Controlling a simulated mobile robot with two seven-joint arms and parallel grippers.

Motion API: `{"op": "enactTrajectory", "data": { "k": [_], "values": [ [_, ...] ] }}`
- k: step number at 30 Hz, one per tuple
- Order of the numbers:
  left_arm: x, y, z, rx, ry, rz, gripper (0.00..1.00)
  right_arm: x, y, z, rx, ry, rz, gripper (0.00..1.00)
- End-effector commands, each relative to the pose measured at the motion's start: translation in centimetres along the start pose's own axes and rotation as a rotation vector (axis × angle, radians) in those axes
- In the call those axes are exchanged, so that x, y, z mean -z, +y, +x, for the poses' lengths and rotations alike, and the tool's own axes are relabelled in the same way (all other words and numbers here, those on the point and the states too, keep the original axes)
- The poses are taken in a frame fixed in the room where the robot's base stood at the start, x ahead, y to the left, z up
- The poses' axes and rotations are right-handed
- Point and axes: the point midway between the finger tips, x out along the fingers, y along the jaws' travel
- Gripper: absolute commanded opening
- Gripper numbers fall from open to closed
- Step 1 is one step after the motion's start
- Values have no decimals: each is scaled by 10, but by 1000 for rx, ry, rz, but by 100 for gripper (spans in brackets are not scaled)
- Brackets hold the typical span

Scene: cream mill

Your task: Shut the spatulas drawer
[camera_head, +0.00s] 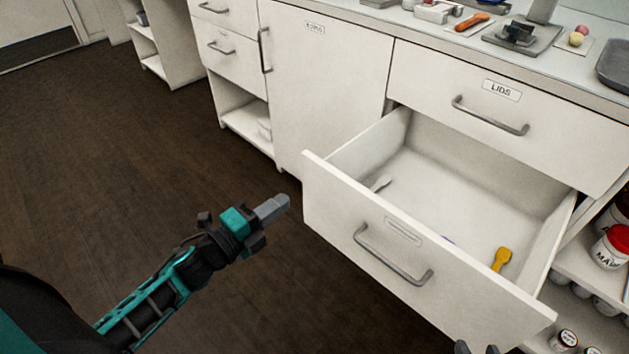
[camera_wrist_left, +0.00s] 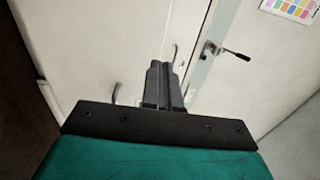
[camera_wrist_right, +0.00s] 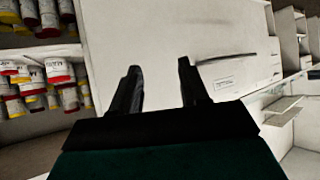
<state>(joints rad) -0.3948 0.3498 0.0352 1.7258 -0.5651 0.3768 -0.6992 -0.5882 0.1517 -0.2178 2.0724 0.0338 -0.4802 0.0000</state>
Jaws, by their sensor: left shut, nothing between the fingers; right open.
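The open white drawer (camera_head: 330,203) sticks far out of the cabinet below the lids drawer. Its front has a grey bar handle (camera_head: 390,260) and a label (camera_head: 403,231) too blurred to read. Inside lie a yellow utensil (camera_head: 501,259) and a pale grey one (camera_head: 381,184). My left gripper (camera_head: 283,203) is shut and empty, left of the drawer front and apart from it. My right gripper (camera_head: 477,348) shows only its tips at the bottom edge, before the drawer front. In the right wrist view it is open and empty (camera_wrist_right: 158,80), facing a white front (camera_wrist_right: 170,40) with a bar handle.
The lids drawer (camera_head: 560,120) above is shut. A cabinet door (camera_head: 320,85) stands left of the open drawer. An open shelf with jars (camera_head: 610,248) is at the right. The counter (camera_head: 450,32) holds several small items. The dark floor at the left is clear.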

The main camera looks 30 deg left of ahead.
Motion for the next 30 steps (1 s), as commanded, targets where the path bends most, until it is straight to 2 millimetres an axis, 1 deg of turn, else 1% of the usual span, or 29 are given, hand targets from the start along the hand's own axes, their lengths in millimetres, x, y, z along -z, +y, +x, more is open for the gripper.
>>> {"op": "enactTrajectory", "data": {
  "k": [1,9,15,21,30],
  "values": [
    [0,0,12,4,1,1,0,-3,0,2,0,-1,2,44],
    [-1,1,64,3,-1,-1,0,-10,-2,6,2,-7,7,44],
    [0,1,92,2,-1,-2,0,-11,-2,7,5,-9,9,44],
    [0,1,105,-1,-2,-3,0,-8,-3,6,7,-4,8,44],
    [0,0,106,-1,-2,-4,0,-7,-3,7,8,-2,7,44]
  ]
}}
